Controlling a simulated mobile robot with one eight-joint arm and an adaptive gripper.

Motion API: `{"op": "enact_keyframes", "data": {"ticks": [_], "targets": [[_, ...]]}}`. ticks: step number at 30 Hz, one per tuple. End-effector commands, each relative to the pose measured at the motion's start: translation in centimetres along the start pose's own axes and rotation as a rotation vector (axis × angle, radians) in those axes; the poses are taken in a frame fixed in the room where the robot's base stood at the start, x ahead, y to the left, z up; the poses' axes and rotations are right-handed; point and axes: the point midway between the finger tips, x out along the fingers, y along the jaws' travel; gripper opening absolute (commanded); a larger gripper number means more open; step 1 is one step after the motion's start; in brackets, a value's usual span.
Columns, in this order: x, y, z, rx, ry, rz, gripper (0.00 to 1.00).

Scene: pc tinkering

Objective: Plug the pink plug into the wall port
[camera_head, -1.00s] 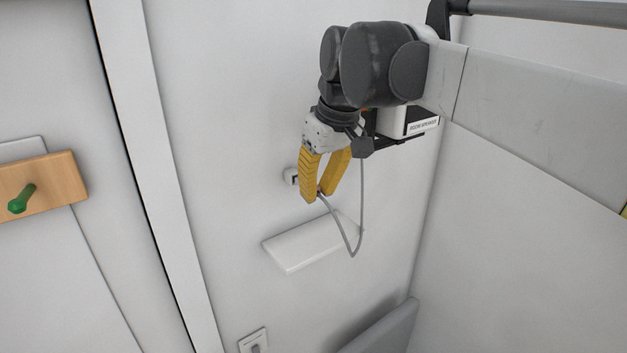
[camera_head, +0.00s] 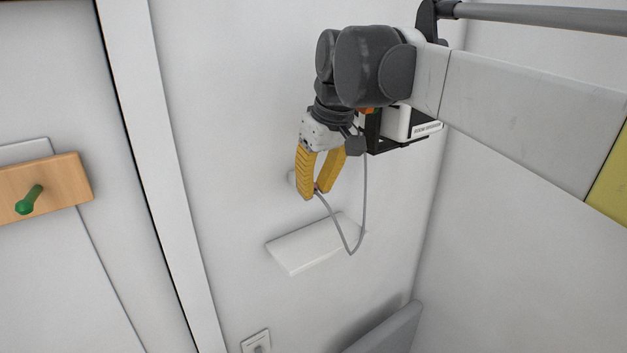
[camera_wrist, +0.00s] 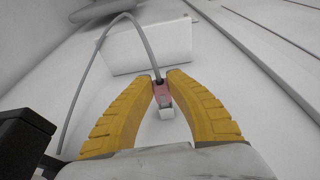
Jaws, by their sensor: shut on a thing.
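My gripper (camera_head: 318,192) has yellow fingers and is shut on the pink plug. In the wrist view the pink plug (camera_wrist: 162,95) sits between the fingertips (camera_wrist: 163,80), with a grey cable leaving its dark end. A small white wall port (camera_head: 292,179) shows on the wall just left of the fingers in the head view, mostly hidden behind them. In the wrist view a small pale block (camera_wrist: 166,113) lies at the plug's near end. I cannot tell whether it is the plug's tip or the port, or whether plug and port touch.
A white shelf (camera_head: 308,248) juts from the wall below my gripper, and the grey cable (camera_head: 350,236) hangs in a loop over it. A wall outlet (camera_head: 256,342) is lower down. A wooden board with a green peg (camera_head: 29,200) is at the left.

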Motion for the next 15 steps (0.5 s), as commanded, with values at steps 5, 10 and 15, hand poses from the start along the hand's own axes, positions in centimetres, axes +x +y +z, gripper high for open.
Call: {"op": "enact_keyframes", "data": {"ticks": [5, 10, 15], "targets": [[0.11, -0.01, -0.39, 0.000, 0.000, 0.000, 0.00], [0.23, -0.01, -0.77, -0.001, 0.000, 0.000, 0.00], [0.25, -0.01, -0.77, 0.000, 0.000, 0.000, 0.39]]}}
